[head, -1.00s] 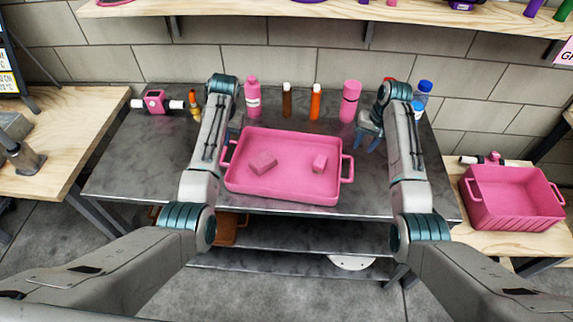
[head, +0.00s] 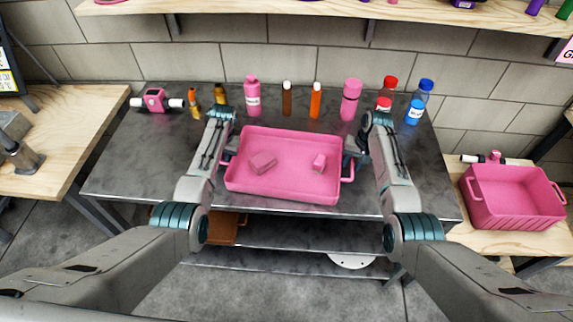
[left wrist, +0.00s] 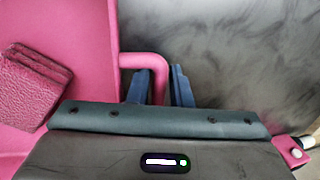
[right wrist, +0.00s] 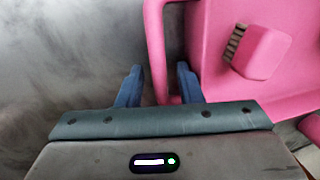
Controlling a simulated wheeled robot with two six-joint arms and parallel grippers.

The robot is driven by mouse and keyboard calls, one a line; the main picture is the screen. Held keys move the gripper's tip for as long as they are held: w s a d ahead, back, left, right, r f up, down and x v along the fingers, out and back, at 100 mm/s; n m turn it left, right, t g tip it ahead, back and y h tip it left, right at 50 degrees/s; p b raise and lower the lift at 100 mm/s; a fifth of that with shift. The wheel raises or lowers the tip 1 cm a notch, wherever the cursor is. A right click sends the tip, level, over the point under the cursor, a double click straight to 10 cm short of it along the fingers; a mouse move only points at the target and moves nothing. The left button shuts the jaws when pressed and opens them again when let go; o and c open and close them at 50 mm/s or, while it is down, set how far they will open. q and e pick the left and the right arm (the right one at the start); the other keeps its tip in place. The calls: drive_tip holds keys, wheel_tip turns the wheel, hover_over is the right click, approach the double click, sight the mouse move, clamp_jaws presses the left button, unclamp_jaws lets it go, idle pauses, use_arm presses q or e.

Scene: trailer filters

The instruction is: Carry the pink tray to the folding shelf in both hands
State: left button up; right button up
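The pink tray (head: 285,188) lies flat on the dark metal table, its handles at left and right. Two small pink blocks, a left one (head: 262,162) and a right one (head: 319,161), lie in it. My left gripper (left wrist: 160,88) is open, its blue fingers on either side of the left handle (left wrist: 144,60) with visible gaps. My right gripper (right wrist: 160,88) is open, its fingers on either side of the right handle (right wrist: 154,40), also with gaps. I cannot make out which surface is the folding shelf.
Several bottles, such as a pink one (head: 252,98) and an orange one (head: 315,102), line the table's back. A pink bin (head: 513,205) stands on a wooden surface at right. A wooden table (head: 60,125) is at left, and a wall shelf (head: 270,5) runs above.

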use_arm(q)
drive_tip(key=shift+c, duration=0.8)
use_arm(e)
drive_tip(key=shift+c, duration=0.8)
use_arm(q)
clamp_jaws()
use_arm(e)
clamp_jaws()
use_arm(q)
drive_tip(key=shift+r, duration=0.2)
use_arm(e)
drive_tip(key=shift+r, duration=0.2)
